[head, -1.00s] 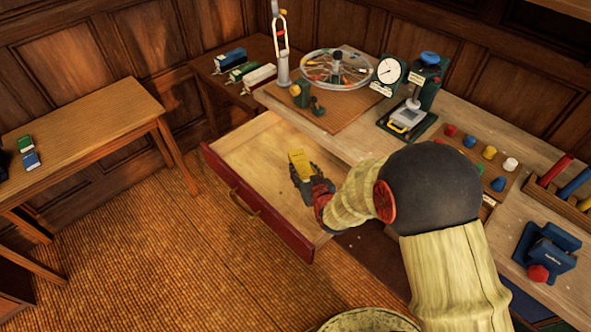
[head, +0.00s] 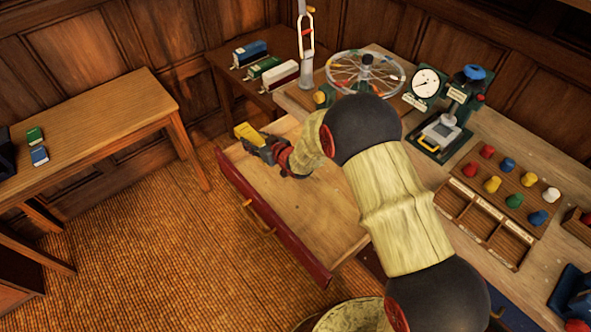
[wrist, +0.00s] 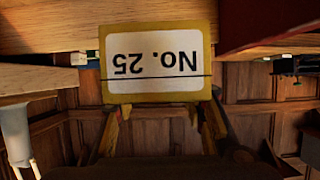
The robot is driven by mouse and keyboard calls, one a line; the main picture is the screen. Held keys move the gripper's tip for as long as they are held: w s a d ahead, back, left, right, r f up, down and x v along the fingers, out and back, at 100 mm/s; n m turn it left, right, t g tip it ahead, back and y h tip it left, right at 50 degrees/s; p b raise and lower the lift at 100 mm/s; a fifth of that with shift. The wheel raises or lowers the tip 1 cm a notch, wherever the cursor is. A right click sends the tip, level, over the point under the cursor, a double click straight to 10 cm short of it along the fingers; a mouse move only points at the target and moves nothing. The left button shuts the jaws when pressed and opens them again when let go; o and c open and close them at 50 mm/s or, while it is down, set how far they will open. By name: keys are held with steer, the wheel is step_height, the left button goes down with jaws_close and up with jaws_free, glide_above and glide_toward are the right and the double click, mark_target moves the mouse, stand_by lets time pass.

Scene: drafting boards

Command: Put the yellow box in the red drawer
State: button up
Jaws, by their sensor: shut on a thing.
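The yellow box (head: 246,132) is held at the tip of my gripper (head: 262,143), by the far left corner of the open red drawer (head: 283,236). In the wrist view the box (wrist: 158,91) shows a white label reading "No. 25", upside down, between the fingers of my gripper (wrist: 167,122). The drawer is pulled out, with a red front, a brass-coloured handle and a bare wooden inside. I cannot tell how high the box is above the drawer floor. My arm hides part of the drawer's back.
The workbench holds a spoked wheel (head: 366,76), a dial gauge (head: 427,84), a press stand (head: 447,130) and a pegboard with coloured knobs (head: 506,190). A side table (head: 90,125) stands left, with floor between it and the drawer. Small boxes (head: 266,68) lie on the back table.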

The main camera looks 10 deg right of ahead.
steer(key=s+d+f+b, duration=0.1)
steer(key=d+f, duration=0.1)
steer(key=d, duration=0.1)
steer(key=d+f+b, duration=0.1)
steer(key=d+f, duration=0.2)
steer(key=s+d+f+b, duration=0.1)
steer(key=d+f, duration=0.1)
steer(key=d, duration=0.1)
steer(key=shift+s+d+f, duration=0.3)
steer(key=shift+d, duration=0.1)
steer(key=shift+d+f, duration=0.15)
steer(key=shift+f, duration=0.05)
steer(key=shift+s+d+f+b, duration=0.15)
steer(key=shift+f+b, duration=0.45)
steer(key=shift+f, duration=0.4)
steer(key=shift+d+f+b, duration=0.1)
steer(key=shift+f+b, duration=0.5)
steer(key=shift+f, duration=0.35)
steer(key=o, duration=1.3)
steer(key=shift+o, duration=0.2)
